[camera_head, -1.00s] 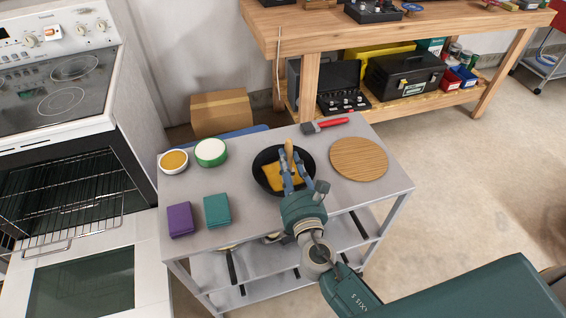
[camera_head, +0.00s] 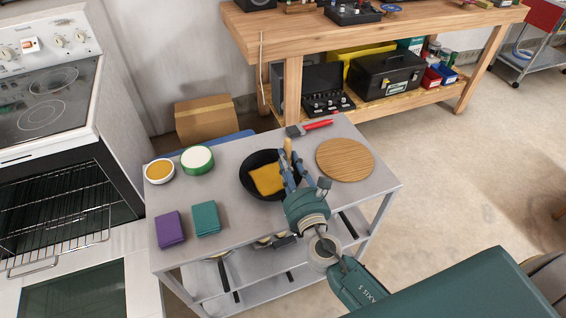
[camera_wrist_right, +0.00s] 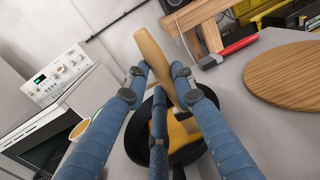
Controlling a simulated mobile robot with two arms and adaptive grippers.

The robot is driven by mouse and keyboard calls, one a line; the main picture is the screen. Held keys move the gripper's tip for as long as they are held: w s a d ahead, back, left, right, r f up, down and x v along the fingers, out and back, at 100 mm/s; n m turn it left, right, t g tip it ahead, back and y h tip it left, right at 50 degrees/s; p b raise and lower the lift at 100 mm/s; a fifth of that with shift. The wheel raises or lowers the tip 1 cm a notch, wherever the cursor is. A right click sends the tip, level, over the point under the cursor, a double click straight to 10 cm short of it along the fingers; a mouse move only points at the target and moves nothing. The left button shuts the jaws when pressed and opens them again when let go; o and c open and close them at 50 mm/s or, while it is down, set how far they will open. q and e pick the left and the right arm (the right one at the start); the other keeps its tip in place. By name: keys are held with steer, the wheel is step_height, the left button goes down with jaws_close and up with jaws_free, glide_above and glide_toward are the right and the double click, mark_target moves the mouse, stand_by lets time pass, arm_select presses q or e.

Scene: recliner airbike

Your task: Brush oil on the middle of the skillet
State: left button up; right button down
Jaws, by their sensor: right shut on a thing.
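The black skillet (camera_head: 246,184) sits on a grey metal cart, with a flat yellow-orange patch (camera_head: 267,180) in its middle. My right gripper (camera_head: 288,168) is over the skillet's right side. It is shut on a wooden-handled tool (camera_head: 287,146), whose pale handle stands tilted between the fingers in the wrist view (camera_wrist_right: 158,60). A white bowl (camera_head: 159,171) with amber contents, perhaps the oil, stands at the cart's left. My left gripper is not in view.
A round wooden board (camera_head: 345,159) lies right of the skillet. A red-handled tool (camera_head: 318,125) lies behind. A green-rimmed container (camera_head: 197,159), a purple block (camera_head: 170,229) and a teal block (camera_head: 206,218) are on the left. An open oven (camera_head: 60,200) stands left of the cart.

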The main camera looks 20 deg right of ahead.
steer(key=shift+d, duration=0.25)
steer(key=shift+s+a, duration=0.15)
steer(key=shift+a, duration=0.9)
steer(key=shift+s+a, duration=0.1)
steer(key=shift+a, duration=0.95)
steer(key=shift+a, duration=0.1)
steer(key=shift+d, duration=0.25)
stand_by(0.6)
steer(key=shift+d, duration=0.15)
steer(key=shift+w+d, duration=0.15)
steer(key=shift+d, duration=0.8)
steer(key=shift+w+d, duration=0.15)
steer(key=shift+d, duration=0.75)
